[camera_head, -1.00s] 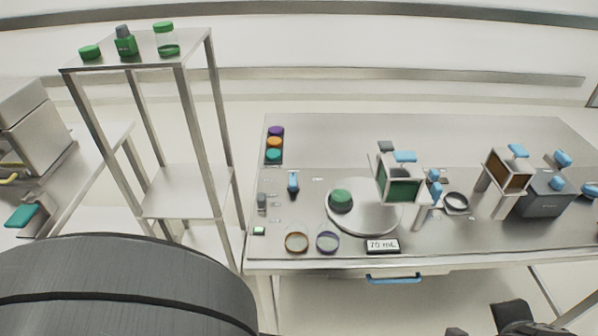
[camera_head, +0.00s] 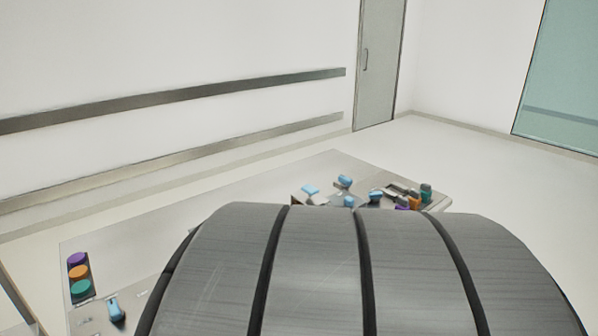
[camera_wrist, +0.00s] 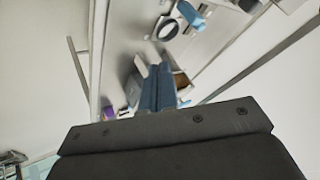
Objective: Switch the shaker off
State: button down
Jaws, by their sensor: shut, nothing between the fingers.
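In the wrist view my gripper (camera_wrist: 158,88) points down toward the bench with its two blue-grey fingers together and nothing between them. A box with a brown panel (camera_wrist: 181,80) shows just right of the fingertips, partly hidden by them; I cannot tell whether they touch. In the head view my gripper is not visible, as my grey arm link covers the middle of the bench. Blue-topped parts (camera_head: 345,181) show on the far part of the bench beyond it. I cannot tell for sure which thing is the shaker, and its switch is not clearly visible.
Purple, orange (camera_head: 79,272) and teal discs stand at the bench's left end, near a blue handle (camera_head: 116,308). More small coloured items (camera_head: 426,191) stand at the far right end. In the wrist view a dark ring (camera_wrist: 166,28) lies beyond the fingers. The floor beyond is clear.

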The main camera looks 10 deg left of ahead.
jog(key=w+a+r+n, duration=0.1)
jog(key=a+n, duration=0.1)
jog(key=a, duration=0.5)
jog(key=w+a+r+n+y, duration=0.1)
jog(key=a+r+n, duration=0.1)
jog(key=a, duration=0.5)
jog(key=a+r+n+g+y, duration=0.1)
jog(key=a+r+n, duration=0.1)
jog(key=a, duration=0.5)
jog(key=shift+w+a, duration=0.25)
jog(key=shift+w, duration=0.15)
jog(key=s+a+r+n+g+y, duration=0.1)
jog(key=s+a+n, duration=0.35)
jog(key=a, duration=0.95)
jog(key=s+a+r+n+g+y, duration=0.1)
jog(key=s+a+r+n, duration=0.1)
jog(key=s+a, duration=0.9)
jog(key=s+a+f+g+h, duration=0.1)
jog(key=s+a+f+h, duration=0.1)
jog(key=f, duration=0.4)
jog(key=s+a+f+m+h, duration=0.1)
jog(key=s+a+f+h, duration=0.1)
jog(key=f, duration=0.5)
jog(key=shift+s+f+g+h, duration=0.3)
jog(key=shift+s+g, duration=0.1)
jog(key=shift+s, duration=0.35)
jog(key=shift+a+m, duration=0.1)
jog(key=shift+m, duration=0.15)
